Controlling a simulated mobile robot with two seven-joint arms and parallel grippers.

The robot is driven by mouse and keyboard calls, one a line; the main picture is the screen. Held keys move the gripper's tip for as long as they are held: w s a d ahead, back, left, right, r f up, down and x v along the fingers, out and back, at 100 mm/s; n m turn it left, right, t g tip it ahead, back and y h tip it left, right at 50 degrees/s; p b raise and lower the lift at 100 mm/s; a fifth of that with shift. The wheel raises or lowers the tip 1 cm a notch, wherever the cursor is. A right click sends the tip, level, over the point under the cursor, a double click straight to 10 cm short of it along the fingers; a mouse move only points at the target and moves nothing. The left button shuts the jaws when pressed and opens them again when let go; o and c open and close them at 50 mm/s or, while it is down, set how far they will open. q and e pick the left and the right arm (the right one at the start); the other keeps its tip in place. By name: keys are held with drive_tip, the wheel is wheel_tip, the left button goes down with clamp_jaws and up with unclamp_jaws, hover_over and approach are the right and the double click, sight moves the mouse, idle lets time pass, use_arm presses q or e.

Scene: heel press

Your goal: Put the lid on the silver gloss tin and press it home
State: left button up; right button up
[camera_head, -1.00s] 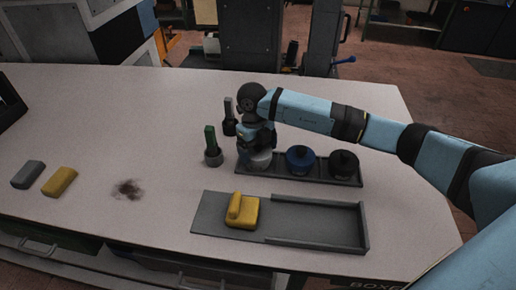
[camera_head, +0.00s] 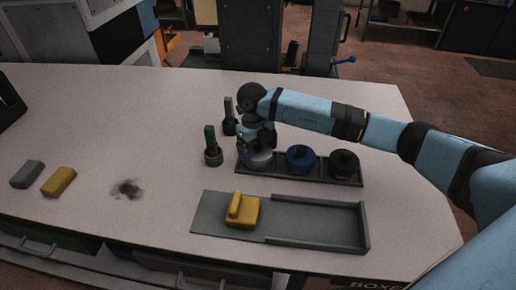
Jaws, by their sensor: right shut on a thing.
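The silver gloss tin (camera_head: 259,164) stands at the left end of a dark tray, partly covered from above by my right gripper. My right gripper (camera_head: 259,147) points down at the top of this tin and is shut on what appears to be its lid. The lid itself is mostly hidden by the fingers and blends with the tin. I cannot tell whether it is seated or level. My left gripper is not in view.
The dark tray (camera_head: 327,180) also holds a blue tin (camera_head: 300,160) and a black tin (camera_head: 343,164). Two brushes in pots stand left of it. In front, a grey tray (camera_head: 300,225) holds a yellow block. Grey and yellow blocks lie far left, near a dark stain.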

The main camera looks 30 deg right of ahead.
drive_tip(key=shift+s+f, duration=0.1)
drive_tip(key=shift+f, duration=0.05)
idle(0.8)
drive_tip(key=o, duration=0.4)
drive_tip(key=shift+o, duration=0.2)
drive_tip(key=shift+r+p, duration=1.8)
drive_tip(key=shift+r, duration=1.8)
drive_tip(key=shift+a+f, duration=0.1)
